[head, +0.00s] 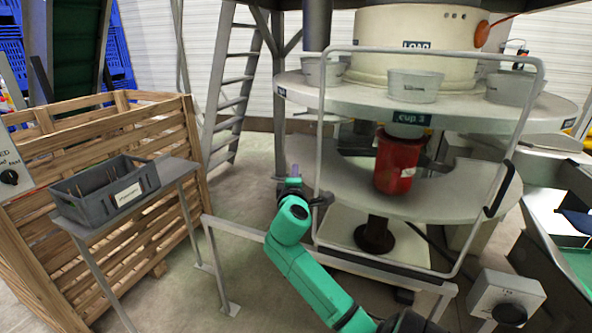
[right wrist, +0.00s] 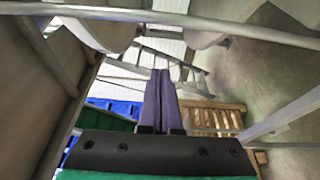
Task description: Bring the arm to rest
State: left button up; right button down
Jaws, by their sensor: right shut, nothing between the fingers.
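My right arm reaches in from the bottom of the head view, and its gripper (head: 294,172) is in front of the round machine's lower plate. In the right wrist view the two purple fingers (right wrist: 158,95) lie side by side, shut, with nothing between them. The fingers touch nothing that I can make out. My left gripper is not in view.
A grey guard frame (head: 321,150) and low rail (head: 237,228) stand close to my right arm. Behind the guard, a red container (head: 398,162) sits under cup 3 (head: 415,86). A grey bin (head: 105,190) is on a stand beside a wooden crate (head: 155,122). A control box (head: 505,295) is lower right.

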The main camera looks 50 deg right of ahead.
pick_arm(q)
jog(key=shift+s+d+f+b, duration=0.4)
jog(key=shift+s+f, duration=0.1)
pick_arm(e)
jog(key=v, duration=0.6)
jog(key=shift+s, duration=0.6)
